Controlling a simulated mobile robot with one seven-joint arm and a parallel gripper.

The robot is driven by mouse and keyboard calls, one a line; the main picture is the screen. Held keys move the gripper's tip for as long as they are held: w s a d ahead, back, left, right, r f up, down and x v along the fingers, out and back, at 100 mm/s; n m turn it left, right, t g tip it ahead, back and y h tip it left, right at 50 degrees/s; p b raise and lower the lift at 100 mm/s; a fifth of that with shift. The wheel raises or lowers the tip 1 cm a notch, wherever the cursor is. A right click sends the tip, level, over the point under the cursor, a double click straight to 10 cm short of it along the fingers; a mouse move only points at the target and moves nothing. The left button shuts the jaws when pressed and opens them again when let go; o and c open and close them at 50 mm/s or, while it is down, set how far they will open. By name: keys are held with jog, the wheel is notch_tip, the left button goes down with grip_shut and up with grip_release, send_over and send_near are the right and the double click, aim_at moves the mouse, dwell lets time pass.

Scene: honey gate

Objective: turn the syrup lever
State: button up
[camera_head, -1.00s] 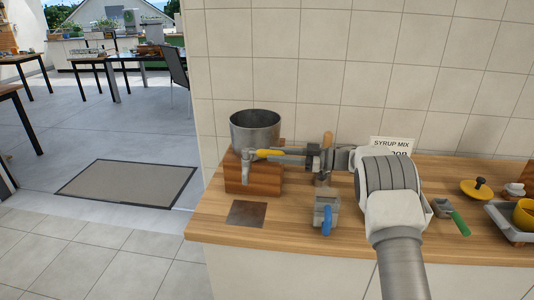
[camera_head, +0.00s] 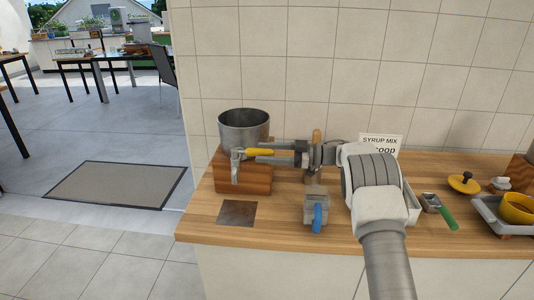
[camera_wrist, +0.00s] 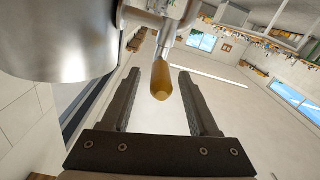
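A round metal syrup pot (camera_head: 243,128) stands on a wooden block (camera_head: 243,180) at the left of the counter. A metal tap (camera_head: 236,164) sits at its front, with a yellow lever (camera_head: 261,153) pointing right toward my arm. My gripper (camera_head: 268,151) reaches in from the right at the lever. In the wrist view the lever (camera_wrist: 161,80) lies between the two dark fingers of my gripper (camera_wrist: 160,72), with a visible gap on each side. The pot (camera_wrist: 62,35) fills the upper left there. My fingers are open and hold nothing.
A dark square plate (camera_head: 237,213) lies on the wooden counter (camera_head: 285,226) below the tap. A grey container with a blue handle (camera_head: 317,212) stands right of it. A syrup mix sign (camera_head: 381,144) stands by the tiled wall. A green-handled scoop (camera_head: 447,215) lies farther right.

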jog(key=shift+d, duration=0.1)
jog(key=d, duration=1.7)
jog(key=shift+d+p, duration=0.15)
jog(key=shift+p, duration=0.2)
